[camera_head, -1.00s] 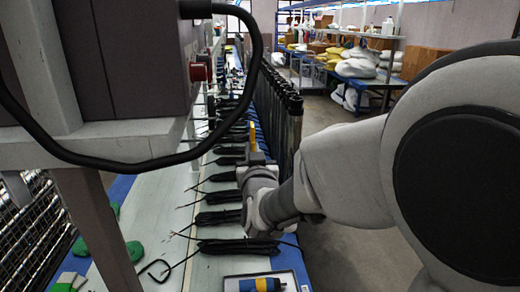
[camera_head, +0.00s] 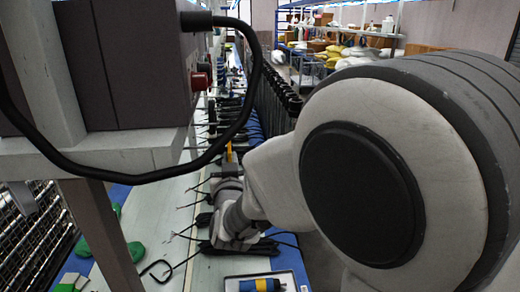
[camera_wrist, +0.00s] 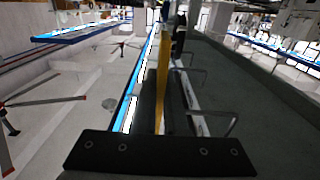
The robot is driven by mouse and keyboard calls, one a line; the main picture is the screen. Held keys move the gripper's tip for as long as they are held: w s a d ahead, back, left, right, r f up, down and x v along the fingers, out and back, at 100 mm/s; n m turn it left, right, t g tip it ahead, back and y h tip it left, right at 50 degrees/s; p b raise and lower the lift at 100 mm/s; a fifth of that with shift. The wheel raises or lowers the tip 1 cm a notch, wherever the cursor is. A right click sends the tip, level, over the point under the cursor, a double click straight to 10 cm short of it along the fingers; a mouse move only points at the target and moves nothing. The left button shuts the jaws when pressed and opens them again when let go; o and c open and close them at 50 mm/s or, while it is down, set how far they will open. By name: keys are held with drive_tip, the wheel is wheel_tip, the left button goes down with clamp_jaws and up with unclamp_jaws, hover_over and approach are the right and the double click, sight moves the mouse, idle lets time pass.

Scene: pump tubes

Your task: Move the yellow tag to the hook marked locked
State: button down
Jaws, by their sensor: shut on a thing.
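The yellow tag (camera_head: 229,152) shows as a thin upright strip just above my gripper (camera_head: 229,168) in the head view, over the long pale bench. In the wrist view, the yellow tag (camera_wrist: 162,82) stands as a long narrow strip between the dark fingers of my gripper (camera_wrist: 164,80). The fingers are shut on it. I cannot make out a hook marked locked; no readable marking shows. Thin grey bent rods (camera_wrist: 228,122) stick out to the right of the fingers in the wrist view, and I cannot tell what they are.
The pale bench (camera_head: 160,215) carries several black tube bundles. A grey machine box with a red button (camera_head: 199,81) and a looping black cable (camera_head: 140,178) hang at the left. A tray (camera_head: 268,283) with a blue and yellow item sits at the front. A row of dark upright parts (camera_head: 275,95) stands at the right.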

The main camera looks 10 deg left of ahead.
drive_tip(key=shift+s+a+f, duration=0.2)
drive_tip(key=shift+a+f, duration=0.05)
drive_tip(key=shift+a, duration=0.6)
drive_tip(key=shift+s+a+f, duration=0.2)
drive_tip(key=shift+s+a, duration=0.05)
drive_tip(key=shift+a, duration=0.65)
drive_tip(key=shift+s+a+f, duration=0.2)
drive_tip(key=shift+a+f, duration=0.05)
drive_tip(key=shift+a, duration=0.6)
drive_tip(key=c, duration=0.9)
unclamp_jaws()
drive_tip(key=shift+s, duration=0.1)
